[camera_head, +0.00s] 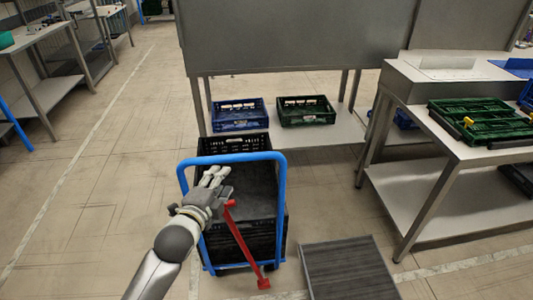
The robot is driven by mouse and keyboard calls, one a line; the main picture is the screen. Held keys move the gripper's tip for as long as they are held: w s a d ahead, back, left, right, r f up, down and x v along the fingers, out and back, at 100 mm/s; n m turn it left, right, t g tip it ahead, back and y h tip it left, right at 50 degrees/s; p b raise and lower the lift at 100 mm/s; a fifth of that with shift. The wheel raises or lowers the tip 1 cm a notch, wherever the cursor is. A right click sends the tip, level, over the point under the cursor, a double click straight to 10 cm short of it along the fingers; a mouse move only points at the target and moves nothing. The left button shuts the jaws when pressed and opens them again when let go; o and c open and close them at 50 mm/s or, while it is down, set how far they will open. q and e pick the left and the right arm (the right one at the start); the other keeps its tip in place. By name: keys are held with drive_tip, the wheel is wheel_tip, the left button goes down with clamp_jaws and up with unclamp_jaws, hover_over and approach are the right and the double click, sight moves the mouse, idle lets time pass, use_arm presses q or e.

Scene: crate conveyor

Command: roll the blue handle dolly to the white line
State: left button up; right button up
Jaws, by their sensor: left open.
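The dolly's blue handle (232,157) is an upright tube frame in the lower middle. Behind it the dolly carries black crates (262,238). My left gripper (222,174) is open at the near side of the handle and overlaps the inside of the frame in the picture. I cannot tell whether it touches the handle. A pale line (85,145) runs along the floor at the left. My right gripper is not in view.
A red bar (245,250) leans near the dolly's front. A dark ribbed plate (348,270) lies right of the dolly. A metal table (455,155) with green crates stands at the right. A shelf with a blue crate (240,115) and a green crate (306,111) stands behind. Floor at left is clear.

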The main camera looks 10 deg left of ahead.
sight(235, 161)
use_arm(q)
drive_tip(key=x, duration=0.3)
drive_tip(key=r+x, duration=0.1)
drive_tip(key=x, duration=0.6)
drive_tip(key=shift+w+d+r, duration=0.3)
drive_tip(key=shift+w, duration=0.15)
clamp_jaws()
